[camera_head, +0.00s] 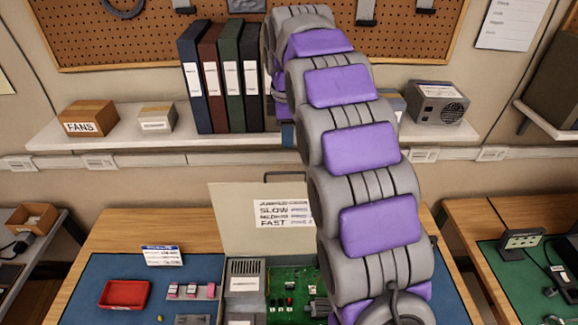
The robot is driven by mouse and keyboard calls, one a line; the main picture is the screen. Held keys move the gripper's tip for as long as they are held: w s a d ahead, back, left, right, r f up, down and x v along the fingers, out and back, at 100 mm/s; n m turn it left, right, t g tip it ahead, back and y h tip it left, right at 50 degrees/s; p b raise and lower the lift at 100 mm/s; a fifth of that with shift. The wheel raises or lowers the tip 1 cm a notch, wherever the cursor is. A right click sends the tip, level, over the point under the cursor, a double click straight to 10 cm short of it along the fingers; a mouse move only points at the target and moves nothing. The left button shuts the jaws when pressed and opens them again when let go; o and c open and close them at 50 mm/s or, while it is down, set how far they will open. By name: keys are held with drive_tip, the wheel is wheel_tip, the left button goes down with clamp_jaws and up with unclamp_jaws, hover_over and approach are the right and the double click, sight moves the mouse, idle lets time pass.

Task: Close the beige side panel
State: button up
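The beige side panel (235,215) stands upright and open at the back of the computer case. A paper label reading SLOW, MEDIUM and FAST is on its face, and a dark handle (283,175) shows at its top edge. My arm crosses in front and hides the panel's right part. The open case shows a green circuit board (288,284) and a grey power supply (245,276). My grey and purple arm rises from the bottom right and bends over at the top. My gripper cannot be made out; the arm's far end is hidden behind its nearer segments.
A blue mat (120,270) on the table holds a red tray (125,294) and small parts. A wall shelf (95,135) behind carries binders (225,80), boxes and a grey unit (438,102). Another table (470,215) stands at right.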

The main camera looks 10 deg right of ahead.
approach(291, 173)
drive_tip(key=f, duration=0.1)
drive_tip(key=d+f, duration=0.1)
drive_tip(key=f, duration=0.3)
drive_tip(key=shift+w+d+f, duration=0.2)
drive_tip(key=shift+w+d, duration=0.05)
drive_tip(key=shift+w, duration=0.1)
drive_tip(key=shift+w+a+f+p, duration=0.15)
drive_tip(key=shift+a+f+p, duration=0.15)
drive_tip(key=shift+a+f, duration=0.9)
drive_tip(key=shift+d, duration=0.95)
drive_tip(key=c, duration=0.6)
drive_tip(key=shift+a, duration=0.35)
clamp_jaws()
drive_tip(key=shift+r, duration=0.1)
